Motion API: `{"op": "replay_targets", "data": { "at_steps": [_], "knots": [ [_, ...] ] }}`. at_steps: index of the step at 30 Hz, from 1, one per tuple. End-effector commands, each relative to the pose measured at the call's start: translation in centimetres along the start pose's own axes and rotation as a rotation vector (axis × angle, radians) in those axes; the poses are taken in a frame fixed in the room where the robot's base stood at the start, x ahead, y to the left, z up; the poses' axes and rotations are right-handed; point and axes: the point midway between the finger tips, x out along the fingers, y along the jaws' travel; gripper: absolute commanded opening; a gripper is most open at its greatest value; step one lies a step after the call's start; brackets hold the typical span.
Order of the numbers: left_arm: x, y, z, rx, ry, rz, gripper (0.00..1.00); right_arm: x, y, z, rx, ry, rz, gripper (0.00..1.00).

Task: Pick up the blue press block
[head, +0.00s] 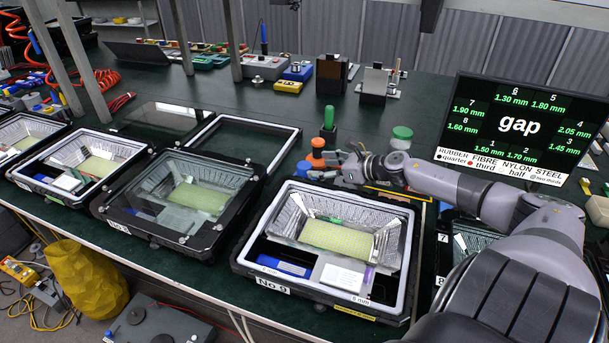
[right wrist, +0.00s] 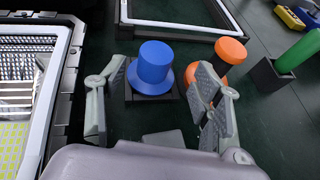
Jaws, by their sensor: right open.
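The blue press block (right wrist: 155,66) shows in the right wrist view as a hat-shaped piece with a round top and a wider brim. It stands upright on a dark square base. My right gripper (right wrist: 161,78) is open, with one finger to the left of the block and the other to its right. No closed grip on the block shows. My left gripper is not in view.
An orange-topped piece (right wrist: 229,52) stands close to the right finger. A green cylinder (right wrist: 298,52) in a dark holder is farther right. The No 9 floodlight housing (head: 240,262) lies in front of the gripper. A loose frame (head: 243,120) lies behind. A screen (head: 520,125) stands at right.

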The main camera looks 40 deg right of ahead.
Motion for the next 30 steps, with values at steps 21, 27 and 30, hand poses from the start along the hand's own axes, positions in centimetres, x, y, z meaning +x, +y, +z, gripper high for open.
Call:
{"op": "replay_targets", "data": {
  "at_steps": [21,27,30],
  "knots": [
    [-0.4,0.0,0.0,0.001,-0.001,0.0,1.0,5.1,0.5,-0.3,0.0,-0.001,0.0,0.6],
    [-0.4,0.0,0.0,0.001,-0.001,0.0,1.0,5.3,0.5,-0.4,0.0,0.0,0.0,0.6],
    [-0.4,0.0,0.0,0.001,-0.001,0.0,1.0,5.3,0.5,-0.4,0.0,0.0,0.0,0.59]
  ]
}}
